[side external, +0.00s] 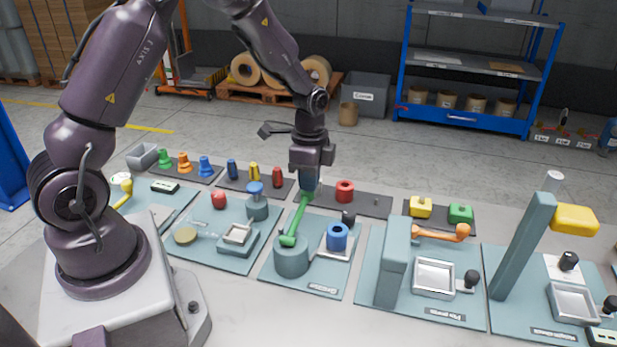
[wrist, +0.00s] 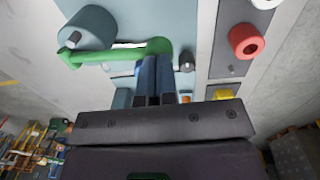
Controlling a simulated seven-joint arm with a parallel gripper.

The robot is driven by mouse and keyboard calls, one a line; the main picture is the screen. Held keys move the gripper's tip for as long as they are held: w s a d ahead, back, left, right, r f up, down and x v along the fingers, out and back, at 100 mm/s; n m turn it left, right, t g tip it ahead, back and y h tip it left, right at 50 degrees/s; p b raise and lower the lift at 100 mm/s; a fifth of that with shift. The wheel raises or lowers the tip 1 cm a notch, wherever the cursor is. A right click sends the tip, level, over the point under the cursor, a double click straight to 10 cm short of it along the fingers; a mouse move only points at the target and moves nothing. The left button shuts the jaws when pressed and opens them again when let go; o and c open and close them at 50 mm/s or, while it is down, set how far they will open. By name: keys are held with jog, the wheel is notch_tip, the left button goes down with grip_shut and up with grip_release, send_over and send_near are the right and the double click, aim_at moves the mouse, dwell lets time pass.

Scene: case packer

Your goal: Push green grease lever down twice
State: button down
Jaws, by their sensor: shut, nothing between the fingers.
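The green grease lever (side external: 299,217) runs from the top of a teal cylinder (side external: 291,262) and slants up and away toward my gripper. In the wrist view, the lever (wrist: 115,54) crosses from the cylinder (wrist: 88,27) to a rounded end beside the fingertips. My gripper (side external: 311,190) points down at the lever's far end, its fingers shut and empty. In the wrist view, the dark blue fingers (wrist: 155,62) overlap the lever's rounded end. I cannot tell whether they touch it.
A blue ring (side external: 337,238) sits on a plate right of the lever, with a black knob (side external: 348,217) behind it. A red ring (side external: 344,191) stands behind on a dark mat. An orange-handled press (side external: 393,262) stands to the right. A blue-topped device (side external: 256,205) stands left.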

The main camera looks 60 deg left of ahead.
aim_at(310, 196)
jog(key=f, duration=0.1)
jog(key=f+g+h, duration=0.1)
jog(key=f+h, duration=0.1)
jog(key=f, duration=0.1)
jog(key=shift+w+a+g, duration=0.3)
jog(key=shift+a+g, duration=0.05)
jog(key=shift+g, duration=0.05)
jog(key=shift+f, duration=0.5)
jog(key=w+a+v, duration=0.1)
jog(key=v, duration=1.3)
jog(key=shift+r, duration=0.15)
